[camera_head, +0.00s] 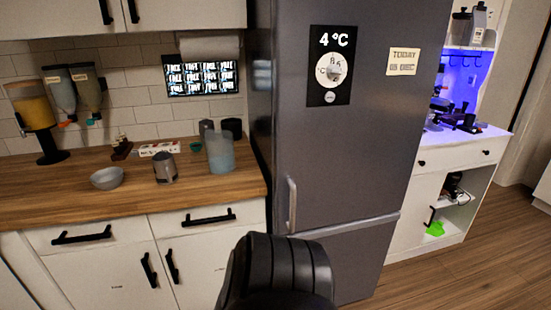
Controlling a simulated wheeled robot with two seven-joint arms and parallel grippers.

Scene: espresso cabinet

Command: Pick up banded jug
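A small grey metal jug (165,168) stands upright on the wooden counter, left of a taller translucent bluish container (220,153). The grey jug looks like the banded one, but its band is too small to make out. Nothing is touching it from my side. Neither of my grippers is in view. A dark rounded part at the bottom centre looks like part of my own arm.
The wooden counter (60,195) also holds a grey bowl (107,178), dispensers and small items behind the jug. The tall grey fridge (335,170) stands right of the counter. A lit white espresso cabinet (445,180) is at far right, with open floor before it.

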